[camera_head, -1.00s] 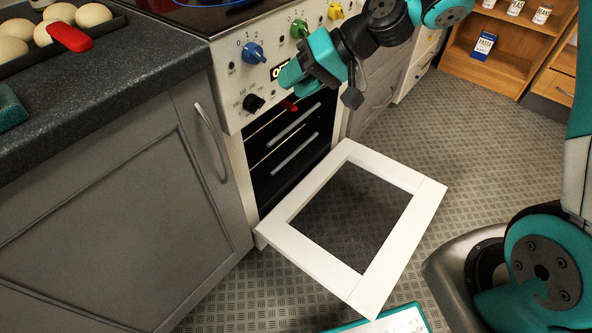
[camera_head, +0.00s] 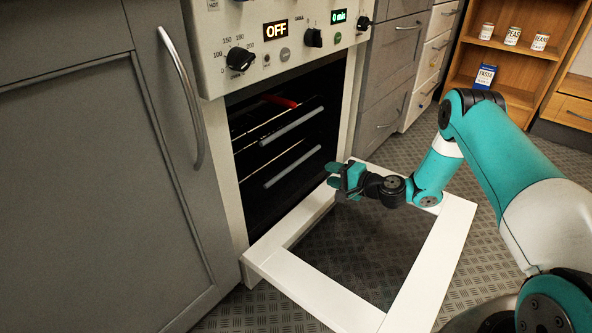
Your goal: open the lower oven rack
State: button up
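The oven (camera_head: 222,112) stands with its white-framed door (camera_head: 300,282) swung down flat. Inside the dark cavity are two racks with grey front bars, the upper rack (camera_head: 291,126) and the lower rack (camera_head: 292,166). Both look pushed in. My gripper (camera_head: 333,175) is over the open door, to the right of the lower rack's bar and in front of the cavity. Its two teal fingers look apart with nothing between them. It appears clear of the rack bar, though the exact gap in depth is hard to tell.
A grey cabinet (camera_head: 95,190) with a long handle stands left of the oven. Drawers (camera_head: 398,45) line the right side. A wooden shelf (camera_head: 520,60) with cans and a blue box is at the back right. A red item (camera_head: 281,101) lies inside, above the upper rack's bar.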

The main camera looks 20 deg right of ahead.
aim_at(298, 164)
jog(key=shift+b+x, duration=2.8)
jog(key=shift+x, duration=4.3)
jog(key=shift+c, duration=0.5)
jog(key=shift+a, duration=0.1)
grip_shut()
